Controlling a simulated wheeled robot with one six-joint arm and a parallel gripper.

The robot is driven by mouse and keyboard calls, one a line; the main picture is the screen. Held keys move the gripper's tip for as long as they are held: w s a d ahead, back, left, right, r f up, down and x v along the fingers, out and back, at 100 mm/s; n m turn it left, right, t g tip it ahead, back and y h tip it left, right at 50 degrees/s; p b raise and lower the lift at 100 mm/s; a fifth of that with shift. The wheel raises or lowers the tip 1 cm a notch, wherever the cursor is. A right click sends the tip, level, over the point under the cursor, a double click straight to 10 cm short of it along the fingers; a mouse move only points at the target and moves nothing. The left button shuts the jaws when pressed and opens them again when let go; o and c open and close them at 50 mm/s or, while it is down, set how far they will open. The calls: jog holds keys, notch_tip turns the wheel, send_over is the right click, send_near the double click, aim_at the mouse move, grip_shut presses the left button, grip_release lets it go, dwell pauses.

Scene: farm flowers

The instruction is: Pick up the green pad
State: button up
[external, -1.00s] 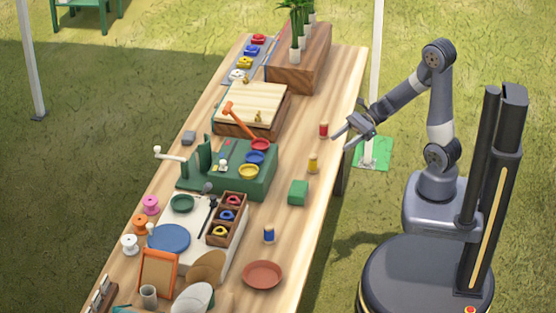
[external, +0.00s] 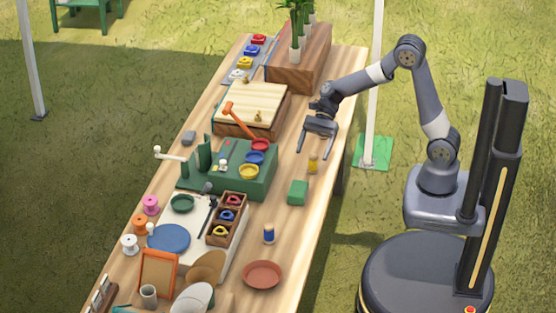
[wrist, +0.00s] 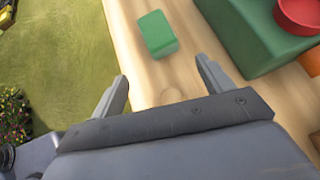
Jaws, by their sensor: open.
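The green pad (external: 298,192) is a small green block. It sits on the wooden table beside the right side of the green machine. It also shows in the wrist view (wrist: 157,33), at the top middle, beyond my fingertips. My gripper (external: 316,153) is above the table, farther back than the pad, with fingers pointing down. In the wrist view my gripper (wrist: 162,69) has its two fingers spread wide, with nothing held between them. The pad is apart from both fingers.
A yellow spool (external: 313,164) stands below my fingers, near the table edge. The green machine (external: 262,180) with coloured dishes is left of the pad. A blue spool (external: 269,234) and a terracotta dish (external: 263,275) are nearer the camera. Bare wood surrounds the pad.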

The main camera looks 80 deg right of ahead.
jog(key=n+g+h, duration=0.1)
jog(key=n+g, duration=0.1)
send_near(298, 187)
jog(key=shift+h, duration=0.3)
jog(key=x, duration=0.5)
jog(key=shift+w+a+f, duration=0.1)
jog(key=shift+w+f, duration=0.1)
jog(key=shift+w, duration=0.05)
jog(key=x, duration=0.4)
jog(key=shift+s+a+r, duration=0.15)
jog(key=shift+s+a, duration=0.15)
jog(key=shift+a+f, duration=0.35)
jog(key=shift+c, duration=0.4)
jog(key=c, duration=0.9)
